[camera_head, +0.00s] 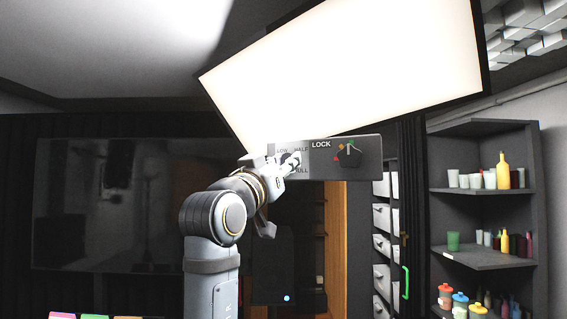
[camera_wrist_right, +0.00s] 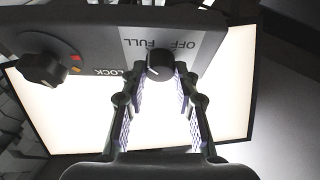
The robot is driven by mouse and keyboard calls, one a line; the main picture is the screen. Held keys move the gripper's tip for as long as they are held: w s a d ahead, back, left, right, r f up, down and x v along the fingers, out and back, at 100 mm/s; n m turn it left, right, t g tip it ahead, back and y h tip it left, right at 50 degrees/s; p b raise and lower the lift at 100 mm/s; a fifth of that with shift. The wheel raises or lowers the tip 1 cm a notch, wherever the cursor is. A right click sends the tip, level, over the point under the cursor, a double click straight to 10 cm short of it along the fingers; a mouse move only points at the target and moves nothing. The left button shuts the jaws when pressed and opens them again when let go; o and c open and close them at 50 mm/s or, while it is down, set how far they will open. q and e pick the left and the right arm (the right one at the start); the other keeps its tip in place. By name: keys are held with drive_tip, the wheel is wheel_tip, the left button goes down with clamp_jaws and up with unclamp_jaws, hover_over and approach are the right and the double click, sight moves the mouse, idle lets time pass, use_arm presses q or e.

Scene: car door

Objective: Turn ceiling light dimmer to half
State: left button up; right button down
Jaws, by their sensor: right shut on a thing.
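The ceiling light (camera_head: 345,75) is a large, tilted, brightly lit white panel with a dark frame. A grey control box (camera_head: 322,172) hangs at its lower edge, with the labels LOW, HALF, FULL and LOCK in view. My right gripper (camera_head: 288,163) reaches up to the box's left part and covers the dimmer there. In the right wrist view the dark round dimmer knob (camera_wrist_right: 159,64) sits between the fingertips of my right gripper (camera_wrist_right: 158,82), which is shut on it. OFF and FULL appear upside down beside it. A small pale mark shows on the knob; its exact setting is unclear.
A second dark knob, the lock knob (camera_head: 350,153), sits on the box to the right, with coloured marks around it. A shelf (camera_head: 484,191) with cups and bottles stands at the right. A dark screen (camera_head: 120,205) is on the left wall.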

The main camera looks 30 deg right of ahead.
drive_tip(key=shift+n, duration=0.3)
drive_tip(key=n+t+y, duration=0.1)
drive_tip(key=n+y, duration=0.1)
drive_tip(key=n, duration=0.5)
drive_tip(key=n+t+y, duration=0.1)
drive_tip(key=n+y, duration=0.2)
drive_tip(key=n, duration=0.4)
drive_tip(key=n+t+y, duration=0.1)
drive_tip(key=n+y, duration=0.2)
drive_tip(key=n, duration=0.4)
drive_tip(key=shift+s+d+r, duration=0.15)
drive_tip(key=shift+s+r, duration=0.1)
drive_tip(key=shift+r, duration=0.1)
drive_tip(key=shift+y, duration=0.3)
drive_tip(key=c, duration=1.3)
unclamp_jaws()
drive_tip(key=o, duration=0.3)
drive_tip(key=shift+w+d, duration=0.1)
drive_tip(key=shift+d, duration=0.05)
